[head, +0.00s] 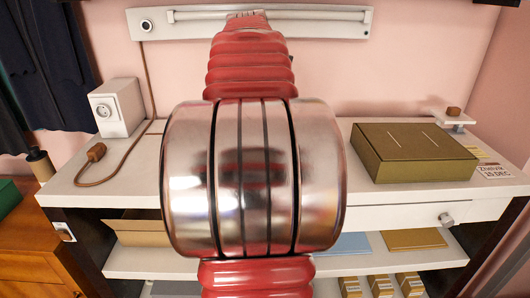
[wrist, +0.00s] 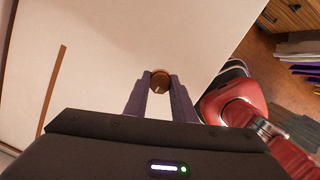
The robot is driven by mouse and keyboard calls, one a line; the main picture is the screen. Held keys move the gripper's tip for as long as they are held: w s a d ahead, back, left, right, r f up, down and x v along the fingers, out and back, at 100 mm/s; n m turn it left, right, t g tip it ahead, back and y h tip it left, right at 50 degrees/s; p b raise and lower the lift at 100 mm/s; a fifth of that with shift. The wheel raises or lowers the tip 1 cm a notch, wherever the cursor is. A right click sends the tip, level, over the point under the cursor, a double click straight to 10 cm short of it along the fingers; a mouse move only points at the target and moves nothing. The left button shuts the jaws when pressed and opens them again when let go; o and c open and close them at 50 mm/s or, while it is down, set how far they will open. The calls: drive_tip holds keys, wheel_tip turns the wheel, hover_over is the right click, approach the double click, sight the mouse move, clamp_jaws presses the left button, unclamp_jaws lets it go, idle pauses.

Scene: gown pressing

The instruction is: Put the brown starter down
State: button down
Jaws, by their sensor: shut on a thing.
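The brown starter (wrist: 160,77) is a small round brown piece seen end-on in the wrist view. My gripper (wrist: 160,84) is shut on it, with one dark finger on each side. Behind it lies a pale, flat surface (wrist: 110,45); I cannot tell whether the starter touches it. In the head view my own red and silver arm covers the middle of the white worktop (head: 400,200), and the gripper and the held starter are hidden.
A lidded olive box (head: 412,152) and a date card (head: 494,171) stand at the right. A white socket box (head: 117,107) and a brown plug (head: 95,152) on a cord are at the left. A lamp fitting (head: 330,22) hangs on the wall. Small boxes (head: 380,285) sit below.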

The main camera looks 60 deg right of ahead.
drive_tip(key=shift+f, duration=2.1)
drive_tip(key=c, duration=1.5)
unclamp_jaws()
drive_tip(key=r, duration=0.4)
drive_tip(key=a+r, duration=0.1)
drive_tip(key=r, duration=0.3)
drive_tip(key=w+r, duration=0.1)
drive_tip(key=r, duration=0.3)
drive_tip(key=shift+a, duration=0.2)
